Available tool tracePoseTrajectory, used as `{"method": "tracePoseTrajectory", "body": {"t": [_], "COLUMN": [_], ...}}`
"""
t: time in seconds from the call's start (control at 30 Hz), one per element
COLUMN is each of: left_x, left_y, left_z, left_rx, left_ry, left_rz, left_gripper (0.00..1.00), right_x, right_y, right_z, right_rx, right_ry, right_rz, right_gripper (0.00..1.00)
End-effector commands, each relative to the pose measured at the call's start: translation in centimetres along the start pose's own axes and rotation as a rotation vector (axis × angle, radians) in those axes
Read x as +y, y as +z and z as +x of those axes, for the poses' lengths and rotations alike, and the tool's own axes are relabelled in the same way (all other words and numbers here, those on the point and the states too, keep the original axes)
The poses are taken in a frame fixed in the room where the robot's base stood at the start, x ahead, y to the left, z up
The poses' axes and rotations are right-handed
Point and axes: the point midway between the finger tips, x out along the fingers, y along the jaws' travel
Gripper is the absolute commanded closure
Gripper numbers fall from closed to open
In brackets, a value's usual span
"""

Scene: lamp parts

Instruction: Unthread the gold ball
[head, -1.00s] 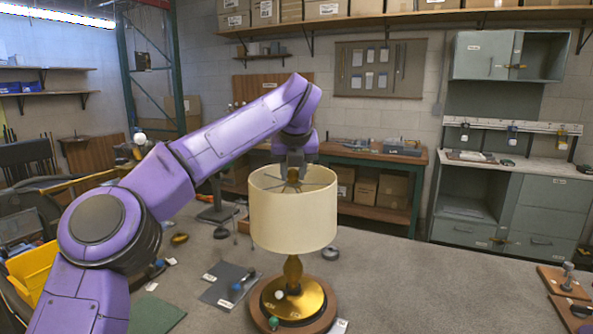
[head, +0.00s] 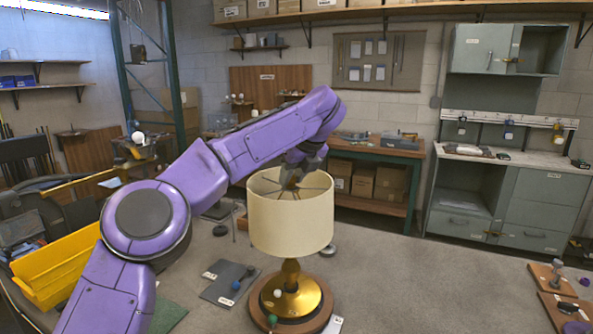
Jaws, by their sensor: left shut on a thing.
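A table lamp stands upright on the grey table, with a cream shade (head: 291,222), a gold stem (head: 291,270) and a gold base (head: 308,298) on a round wooden foot. My left gripper (head: 291,182) points down into the open top of the shade, at its middle. It is shut on a small gold-brown piece there, which I take to be the gold ball (head: 289,184); the fingers and shade rim hide most of it. Whether the ball still sits on its thread cannot be seen. My right gripper is not in view.
A small white ball (head: 278,293) and a green ball (head: 272,320) show at the lamp's base. A yellow bin (head: 55,268) stands at far left. The table right of the lamp is clear up to wooden boards (head: 549,277).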

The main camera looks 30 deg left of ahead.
Motion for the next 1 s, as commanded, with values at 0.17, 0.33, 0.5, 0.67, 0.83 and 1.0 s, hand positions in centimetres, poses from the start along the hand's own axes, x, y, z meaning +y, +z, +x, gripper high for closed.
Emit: {"method": "tracePoseTrajectory", "body": {"t": [0.17,0.33,0.5,0.67,0.83,1.0], "left_x": [-0.1,-0.1,-0.1,-0.1,-0.2,-0.3], "left_y": [0.1,0.0,0.0,0.0,0.1,0.1], "left_z": [-0.2,-0.1,0.1,0.0,-0.2,-0.2], "left_rx": [0.001,0.000,0.000,0.001,0.002,0.001], "left_ry": [0.036,0.061,0.065,0.065,0.087,0.116], "left_rz": [-0.053,-0.093,-0.100,-0.100,-0.132,-0.175], "left_gripper": [1.00,1.00,1.00,1.00,1.00,1.00], "right_x": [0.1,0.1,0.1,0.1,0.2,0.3], "right_y": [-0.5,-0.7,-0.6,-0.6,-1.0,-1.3], "right_z": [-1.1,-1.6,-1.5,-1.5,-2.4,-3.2], "right_rx": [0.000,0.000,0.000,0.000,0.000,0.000], "right_ry": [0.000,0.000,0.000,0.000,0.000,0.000], "right_rz": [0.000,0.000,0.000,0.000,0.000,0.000], "right_gripper": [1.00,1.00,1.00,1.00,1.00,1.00]}}
